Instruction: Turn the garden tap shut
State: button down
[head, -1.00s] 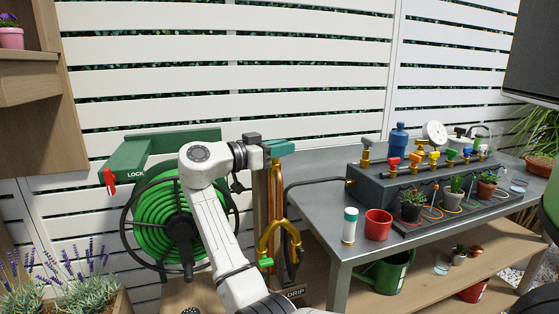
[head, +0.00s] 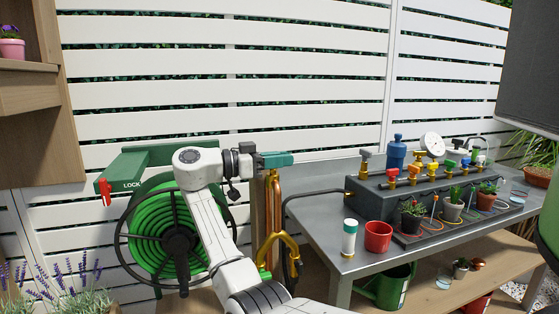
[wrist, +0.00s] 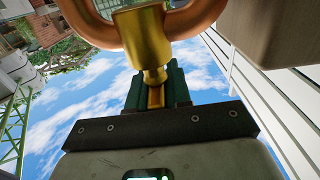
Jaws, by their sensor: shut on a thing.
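The garden tap stands at the upper end of a copper pipe (head: 273,205), right of the hose reel in the head view. In the wrist view its brass body (wrist: 143,38) sits close in front of me, with a copper bend (wrist: 195,15) around it. My gripper (head: 290,158) has teal fingers and is at the pipe's top. In the wrist view the fingers (wrist: 156,88) are shut on a brass part below the tap body, which I take as the tap's handle. The fingers hide most of this handle.
A green hose reel (head: 178,240) with a LOCK bracket (head: 150,160) and red lever (head: 104,190) is on the left. A brass Y-piece (head: 278,240) hangs below the tap. A grey bench (head: 330,195) with a white bottle (head: 349,238), red cup (head: 378,237) and valve manifold stands right.

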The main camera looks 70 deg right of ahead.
jog(key=c, duration=1.1)
grip_release()
jog(key=shift+c, duration=0.2)
jog(key=v, duration=0.7)
jog(key=shift+w, duration=0.2)
jog(key=shift+a, duration=0.1)
